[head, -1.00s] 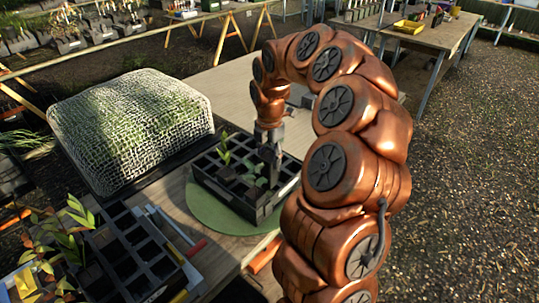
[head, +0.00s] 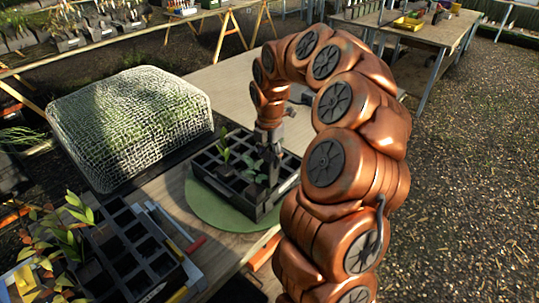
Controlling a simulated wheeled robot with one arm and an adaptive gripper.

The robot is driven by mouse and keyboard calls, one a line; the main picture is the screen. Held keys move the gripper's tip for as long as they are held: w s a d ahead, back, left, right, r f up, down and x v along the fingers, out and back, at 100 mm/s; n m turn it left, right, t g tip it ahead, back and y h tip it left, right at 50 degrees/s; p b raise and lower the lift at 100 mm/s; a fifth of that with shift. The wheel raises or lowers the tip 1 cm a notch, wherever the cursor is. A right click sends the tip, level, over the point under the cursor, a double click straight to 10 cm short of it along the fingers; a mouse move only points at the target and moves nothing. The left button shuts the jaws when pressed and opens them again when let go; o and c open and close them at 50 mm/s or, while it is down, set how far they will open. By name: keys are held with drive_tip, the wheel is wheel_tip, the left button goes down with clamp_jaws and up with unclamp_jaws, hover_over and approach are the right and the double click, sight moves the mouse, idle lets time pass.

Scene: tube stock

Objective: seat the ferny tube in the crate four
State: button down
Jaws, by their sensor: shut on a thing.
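A black crate (head: 228,196) with square cells stands on a round green mat (head: 204,208) on the wooden bench. I cannot read a number on it. My gripper (head: 270,172) points down over the crate's right half and is shut on a tube, mostly hidden by the fingers. Blue-green leaves (head: 253,168) show just left of the fingers; I cannot tell whether they belong to the held tube. A leafy green plant (head: 223,147) stands upright in the crate's back left. How deep the held tube sits is hidden.
A mesh-covered mound (head: 130,125) stands left of the crate. Another black crate (head: 120,250) with leafy plants (head: 65,235) is at the front left. Bare bench (head: 215,85) lies behind the crate. Other benches stand at the back.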

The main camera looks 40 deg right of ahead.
drive_tip(key=shift+f+b, duration=1.65)
drive_tip(key=shift+f, duration=2.6)
drive_tip(key=shift+f, duration=0.25)
drive_tip(key=shift+c, duration=2)
unclamp_jaws()
wheel_tip(320, 180, up, 11)
drive_tip(key=shift+r, duration=0.5)
